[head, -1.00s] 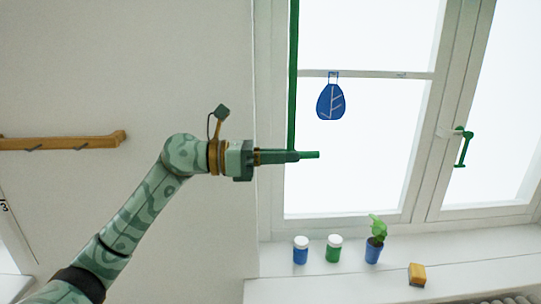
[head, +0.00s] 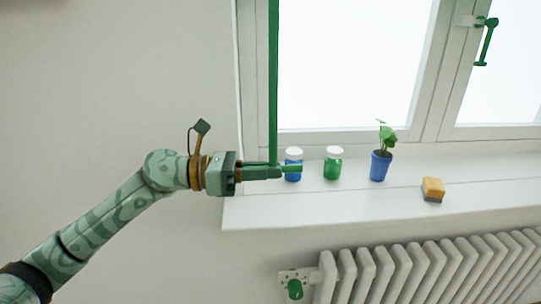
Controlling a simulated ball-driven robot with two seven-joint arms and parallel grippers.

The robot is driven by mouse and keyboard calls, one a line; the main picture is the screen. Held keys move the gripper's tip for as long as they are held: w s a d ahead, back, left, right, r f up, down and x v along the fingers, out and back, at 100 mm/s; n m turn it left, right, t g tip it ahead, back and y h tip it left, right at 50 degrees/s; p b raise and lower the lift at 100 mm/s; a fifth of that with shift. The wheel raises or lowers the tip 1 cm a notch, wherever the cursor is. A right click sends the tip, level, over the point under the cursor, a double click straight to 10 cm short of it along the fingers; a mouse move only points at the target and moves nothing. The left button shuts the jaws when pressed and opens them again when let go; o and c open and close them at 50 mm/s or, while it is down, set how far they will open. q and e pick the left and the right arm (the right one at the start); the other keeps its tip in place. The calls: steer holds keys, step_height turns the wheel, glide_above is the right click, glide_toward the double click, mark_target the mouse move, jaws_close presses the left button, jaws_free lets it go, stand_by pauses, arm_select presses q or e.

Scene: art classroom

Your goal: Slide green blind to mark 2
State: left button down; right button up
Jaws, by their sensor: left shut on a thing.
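The green blind (head: 273,80) shows as a narrow, upright green strip along the left side of the window, and its top runs out of the view. At its lower end is a short green bar (head: 292,168) that points right. My left gripper (head: 262,172) comes in from the left and is shut on this bar, level with the window sill and in front of the blue jar. The bar's left part is hidden in the jaws. No number mark shows in this view. My right gripper is not in view.
On the white sill (head: 300,208) stand a blue jar (head: 293,173), a green jar (head: 333,168), a blue plant pot (head: 380,167) and a yellow sponge (head: 432,188). A white radiator (head: 400,270) with a green valve knob (head: 295,289) is below. The wall at left is bare.

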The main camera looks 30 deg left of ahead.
arm_select(q)
step_height(320, 180, down, 5)
steer(key=shift+b, duration=1.25)
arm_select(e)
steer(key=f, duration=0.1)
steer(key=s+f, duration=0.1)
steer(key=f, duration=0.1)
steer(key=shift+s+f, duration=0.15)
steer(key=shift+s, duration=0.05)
arm_select(q)
steer(key=shift+a, duration=0.1)
steer(key=c, duration=1.4)
jaws_free()
steer(key=shift+w, duration=0.1)
steer(key=p+v, duration=0.1)
steer(key=v, duration=1.5)
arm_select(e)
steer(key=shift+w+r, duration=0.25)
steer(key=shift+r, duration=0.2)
arm_select(q)
steer(key=shift+a, duration=0.1)
